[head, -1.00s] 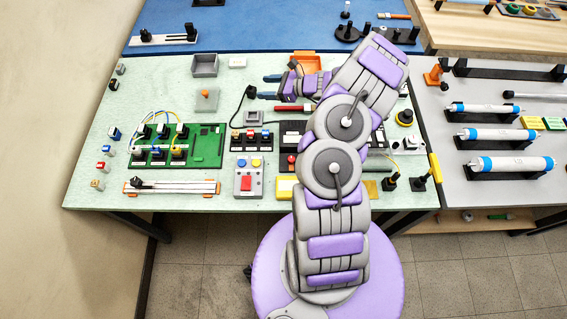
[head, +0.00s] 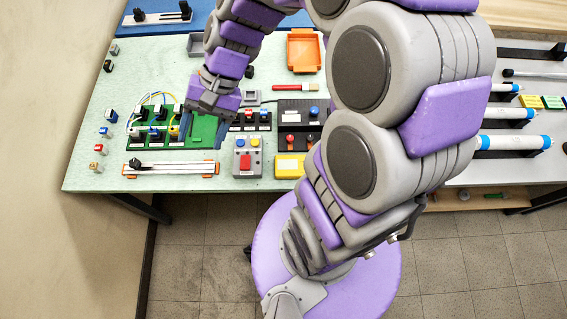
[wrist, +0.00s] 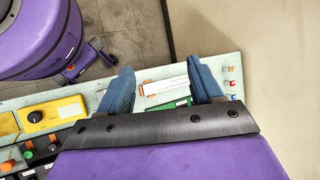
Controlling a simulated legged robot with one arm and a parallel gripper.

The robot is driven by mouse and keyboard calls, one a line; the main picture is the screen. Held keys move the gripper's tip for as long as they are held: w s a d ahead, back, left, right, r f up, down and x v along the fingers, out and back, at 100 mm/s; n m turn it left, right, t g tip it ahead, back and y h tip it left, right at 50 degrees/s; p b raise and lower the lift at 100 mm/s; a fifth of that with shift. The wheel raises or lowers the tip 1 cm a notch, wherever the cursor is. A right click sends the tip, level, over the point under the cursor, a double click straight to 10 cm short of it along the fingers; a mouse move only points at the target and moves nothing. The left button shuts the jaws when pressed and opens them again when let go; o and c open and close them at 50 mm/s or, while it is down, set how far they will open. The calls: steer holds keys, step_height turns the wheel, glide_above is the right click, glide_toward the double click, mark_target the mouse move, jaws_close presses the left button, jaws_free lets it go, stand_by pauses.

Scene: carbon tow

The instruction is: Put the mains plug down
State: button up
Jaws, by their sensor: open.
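A small black object (head: 249,71), which looks like the mains plug, lies on the pale green bench right of my forearm in the head view. It is partly hidden by my arm, and I cannot make out its prongs. My gripper (head: 201,130) is open, pointing down over the right part of the green circuit board, away from that object. In the wrist view my gripper (wrist: 163,86) has its two blue fingers wide apart with nothing held between them. The plug does not show in the wrist view.
The green board (head: 148,128) carries several connectors and wires. A rail with a slider (head: 172,168) lies in front of it. A grey button box (head: 247,160), yellow box (head: 290,166) and orange tray (head: 304,50) stand to the right.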

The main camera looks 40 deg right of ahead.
steer(key=s+d+n+h, duration=0.3)
steer(key=s+d, duration=0.1)
steer(key=s, duration=0.4)
steer(key=s+d+n+h, duration=0.2)
steer(key=s+d+h, duration=0.2)
steer(key=s, duration=0.4)
steer(key=shift+s+d+r+n, duration=0.25)
steer(key=shift+d+r+n, duration=0.05)
steer(key=shift+r+n, duration=0.15)
